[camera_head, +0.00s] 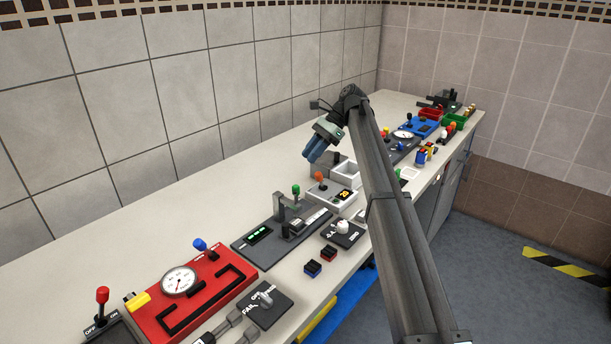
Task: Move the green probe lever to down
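A lever with a green knob (296,189) stands up from a dark grey device (258,241) with a green-lit display, near the middle of the bench. This is the likely green probe lever; its knob is at the top. My gripper (311,154) hangs in the air above and behind the lever, apart from it, with its blue fingers pointing down and left. Nothing shows in it. The fingers are too small and angled to tell whether they are open or shut.
A light grey box with an orange knob (319,177) stands right of the green lever. A red panel (209,291) with a gauge and blue-knobbed lever lies to the left. A black dial box (342,233) sits in front. The bench's back left (150,215) is clear.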

